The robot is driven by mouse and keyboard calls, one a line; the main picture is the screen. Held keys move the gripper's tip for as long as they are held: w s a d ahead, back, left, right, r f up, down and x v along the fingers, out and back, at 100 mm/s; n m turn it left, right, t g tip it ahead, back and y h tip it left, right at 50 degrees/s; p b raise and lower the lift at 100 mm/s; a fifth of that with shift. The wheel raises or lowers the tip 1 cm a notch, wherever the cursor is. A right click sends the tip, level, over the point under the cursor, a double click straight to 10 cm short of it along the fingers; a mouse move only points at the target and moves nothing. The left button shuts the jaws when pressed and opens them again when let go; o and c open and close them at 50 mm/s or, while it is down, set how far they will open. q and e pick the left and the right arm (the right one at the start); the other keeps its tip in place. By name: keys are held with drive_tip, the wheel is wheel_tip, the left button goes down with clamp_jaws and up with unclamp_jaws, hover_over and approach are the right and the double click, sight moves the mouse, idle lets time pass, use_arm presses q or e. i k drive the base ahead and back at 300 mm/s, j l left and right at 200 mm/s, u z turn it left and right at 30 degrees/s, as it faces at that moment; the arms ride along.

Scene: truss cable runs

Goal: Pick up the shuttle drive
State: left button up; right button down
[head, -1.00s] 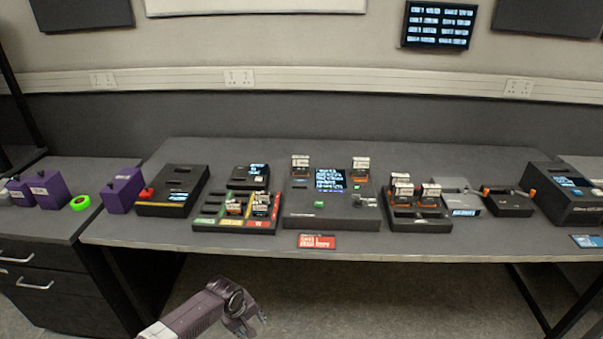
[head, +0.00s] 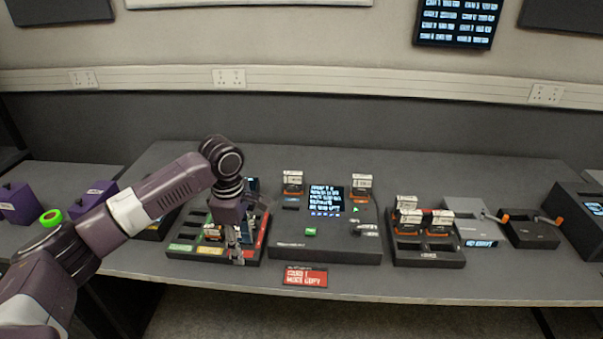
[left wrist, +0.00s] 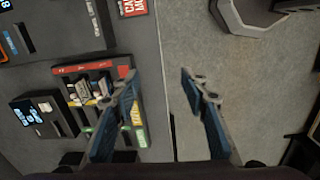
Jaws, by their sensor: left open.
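Several small drives with white labels and orange lower parts are in view, and I cannot read which one is the shuttle drive. Two stand on the central console, a left drive (head: 292,181) and a right drive (head: 361,186). More stand in the black right-hand tray (head: 428,259). Others sit in the sorting tray (head: 184,248) with green, yellow and red strips, partly hidden by my arm. My left gripper (head: 237,257) points down over that tray's front. In the left wrist view my left gripper (left wrist: 160,78) is open and empty, one finger overlapping the sorting tray (left wrist: 140,136). My right gripper is not in view.
The central console (head: 325,250) has a lit screen, with a red sign (head: 305,277) in front. A grey box (head: 465,213) and a black device with orange knobs (head: 530,235) stand at right. Purple blocks (head: 18,203) and a green roll (head: 50,217) are at left.

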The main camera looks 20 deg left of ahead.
sight(293, 181)
drive_tip(key=i, duration=1.3)
